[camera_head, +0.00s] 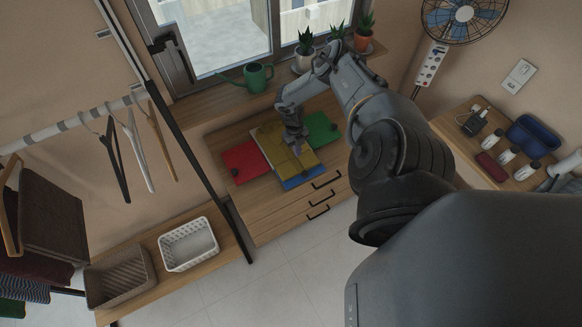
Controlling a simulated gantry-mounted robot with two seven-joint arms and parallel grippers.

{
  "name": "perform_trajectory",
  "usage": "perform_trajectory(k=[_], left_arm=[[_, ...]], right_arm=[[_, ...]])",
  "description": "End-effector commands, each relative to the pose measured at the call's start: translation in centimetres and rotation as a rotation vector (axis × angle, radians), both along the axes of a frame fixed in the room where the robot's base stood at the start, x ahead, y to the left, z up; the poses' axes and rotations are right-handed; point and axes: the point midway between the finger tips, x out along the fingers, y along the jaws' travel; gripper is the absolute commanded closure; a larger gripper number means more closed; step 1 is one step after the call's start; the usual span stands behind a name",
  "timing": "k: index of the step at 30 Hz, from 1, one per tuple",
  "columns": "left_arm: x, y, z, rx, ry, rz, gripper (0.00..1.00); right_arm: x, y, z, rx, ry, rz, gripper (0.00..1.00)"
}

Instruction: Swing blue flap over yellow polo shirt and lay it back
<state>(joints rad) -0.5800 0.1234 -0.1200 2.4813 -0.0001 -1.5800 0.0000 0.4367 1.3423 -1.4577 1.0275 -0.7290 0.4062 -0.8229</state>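A folding board lies on the wooden dresser top. Its red flap (243,162) is on the left, its green flap (321,129) on the right. The blue flap (297,181) shows at the front edge, lying flat. The yellow polo shirt (285,167) lies over the board's middle and covers much of it. My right gripper (297,150) points down over the front middle part of the shirt. Its fingers are small and dark here, so I cannot tell whether they are open, shut or touching the cloth. My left gripper is not in view.
A green watering can (254,78) and potted plants (305,52) stand on the sill behind. A clothes rack (185,135) is to the left, with a white basket (188,245) and a brown basket (120,279) below. A side table (462,140) is at the right.

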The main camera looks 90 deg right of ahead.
Motion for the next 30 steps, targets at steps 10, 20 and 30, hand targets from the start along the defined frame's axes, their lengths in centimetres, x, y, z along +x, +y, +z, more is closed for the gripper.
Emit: perform_trajectory(k=[10, 20, 30], left_arm=[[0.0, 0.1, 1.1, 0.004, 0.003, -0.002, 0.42], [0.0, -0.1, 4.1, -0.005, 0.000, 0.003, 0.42], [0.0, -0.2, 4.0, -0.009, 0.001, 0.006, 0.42]], right_arm=[[-0.4, 0.5, 0.2, -0.014, -0.005, 0.004, 1.00], [-1.4, 2.1, -0.2, -0.070, -0.044, 0.002, 1.00], [-1.4, 2.2, -0.5, -0.076, -0.050, 0.000, 1.00]])
